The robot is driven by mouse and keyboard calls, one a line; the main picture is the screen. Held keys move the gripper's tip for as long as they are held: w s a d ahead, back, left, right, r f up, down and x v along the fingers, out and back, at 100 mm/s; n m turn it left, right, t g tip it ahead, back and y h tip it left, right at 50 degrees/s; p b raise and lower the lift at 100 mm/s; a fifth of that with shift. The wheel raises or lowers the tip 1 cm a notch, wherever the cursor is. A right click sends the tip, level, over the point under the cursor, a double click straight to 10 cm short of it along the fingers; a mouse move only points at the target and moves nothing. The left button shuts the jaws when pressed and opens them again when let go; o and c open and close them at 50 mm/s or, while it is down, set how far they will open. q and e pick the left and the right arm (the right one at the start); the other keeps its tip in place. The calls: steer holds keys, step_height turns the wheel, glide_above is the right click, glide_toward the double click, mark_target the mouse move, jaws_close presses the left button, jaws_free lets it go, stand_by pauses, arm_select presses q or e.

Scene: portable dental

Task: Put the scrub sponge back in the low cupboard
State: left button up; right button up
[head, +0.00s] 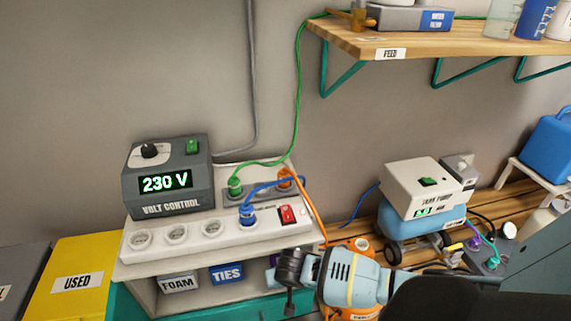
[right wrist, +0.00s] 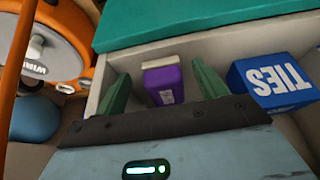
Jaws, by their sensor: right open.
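In the right wrist view a purple block with a cream end (right wrist: 166,84), which looks like the scrub sponge, stands in a pale open compartment (right wrist: 127,62). My right gripper (right wrist: 158,74) is open, its green fingers on either side of the block with visible gaps. In the head view my right arm (head: 350,277) reaches to the right end of the shelf unit, and only a sliver of purple shows beside it; the fingers are hidden there. My left gripper is not in view. I cannot tell which piece is the low cupboard.
A blue TIES box (right wrist: 272,84) stands beside the block; a FOAM box (head: 179,284) is further left. An orange reel (right wrist: 62,40) is close by. Above are the power strip (head: 190,235) with cables and the volt control box (head: 168,178).

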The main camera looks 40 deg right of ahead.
arm_select(q)
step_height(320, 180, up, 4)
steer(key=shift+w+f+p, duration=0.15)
steer(key=shift+p, duration=1.1)
arm_select(e)
steer(key=v, duration=0.5)
steer(key=shift+r, duration=0.15)
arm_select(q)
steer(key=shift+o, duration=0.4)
